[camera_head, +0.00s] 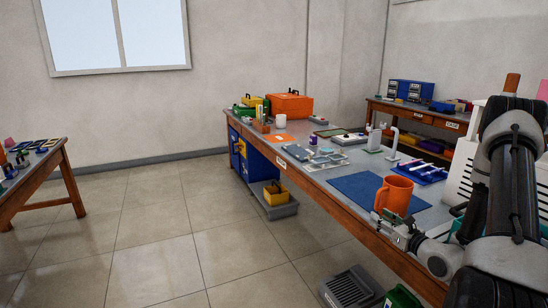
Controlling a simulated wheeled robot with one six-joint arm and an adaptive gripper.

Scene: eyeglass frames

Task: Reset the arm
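My arm (512,170) rises at the right edge of the view, beside the long workbench. My gripper (386,226) is at the lower right, over the bench's front edge, in front of an orange mug (395,193). The fingers are small and partly blend with the mug and the bench edge, so I cannot see whether they are open or shut, or whether they touch the mug. The mug appears upright near a blue mat (358,185) on the bench.
The workbench (325,175) also bears trays, an orange toolbox (290,105) and a blue tray (421,172) of tools. Another table (38,180) is at the left. The tiled floor (150,225) between is clear.

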